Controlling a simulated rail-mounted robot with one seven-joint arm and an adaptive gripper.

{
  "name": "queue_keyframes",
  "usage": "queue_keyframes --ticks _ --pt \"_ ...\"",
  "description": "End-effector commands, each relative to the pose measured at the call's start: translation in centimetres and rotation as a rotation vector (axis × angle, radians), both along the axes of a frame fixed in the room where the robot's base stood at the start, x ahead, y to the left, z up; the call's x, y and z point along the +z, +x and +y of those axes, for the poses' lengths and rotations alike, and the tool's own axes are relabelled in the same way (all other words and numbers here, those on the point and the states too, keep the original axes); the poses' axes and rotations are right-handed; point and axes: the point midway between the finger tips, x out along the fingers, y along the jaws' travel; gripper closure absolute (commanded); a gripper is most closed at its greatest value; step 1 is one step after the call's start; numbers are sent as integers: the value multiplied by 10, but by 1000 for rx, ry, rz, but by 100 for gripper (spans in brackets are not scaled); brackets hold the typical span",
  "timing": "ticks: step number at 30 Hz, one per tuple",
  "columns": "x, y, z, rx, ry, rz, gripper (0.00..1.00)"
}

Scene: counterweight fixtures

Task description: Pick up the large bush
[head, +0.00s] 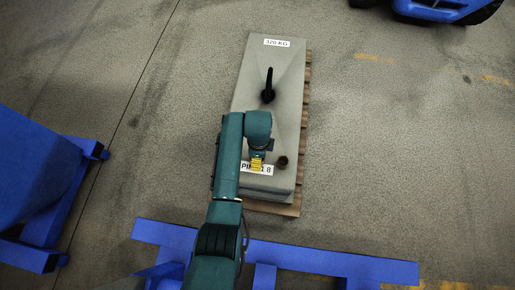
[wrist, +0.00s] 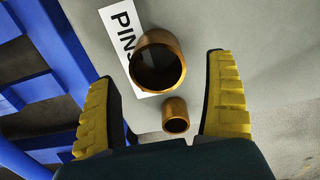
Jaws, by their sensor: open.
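The large bush (wrist: 157,62) is a bronze, open-ended ring in the wrist view, dark inside, in front of part of a white label. A smaller bronze bush (wrist: 175,115) is just below it in that view. My gripper (wrist: 161,70) is open, its yellow padded fingers spread to left and right. The large bush appears between the fingertips, with gaps on both sides and no visible contact. In the head view my gripper (head: 257,164) is over the near end of the grey counterweight (head: 250,90). One brown bush (head: 282,161) shows to its right; I cannot tell which.
The counterweight lies on a wooden pallet (head: 306,85). A dark upright handle (head: 268,87) stands on its middle. Blue frames lie at the left (head: 80,165) and in front (head: 330,262). A blue vehicle (head: 430,8) is at the top right. The floor to the right is open.

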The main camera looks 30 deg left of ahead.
Motion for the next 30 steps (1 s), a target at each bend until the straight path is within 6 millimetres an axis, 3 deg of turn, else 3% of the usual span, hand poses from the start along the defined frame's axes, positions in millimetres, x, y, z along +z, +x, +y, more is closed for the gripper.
queue_keyframes --ticks 1,3,11,22,30 --pt "-19 -2 3 1 -1 2 14" --pt "-29 -2 2 -1 -1 2 14" --pt "-28 -1 2 -1 0 0 14" --pt "-29 -2 2 -1 0 1 83" --pt "-22 -1 2 -1 0 -1 84"
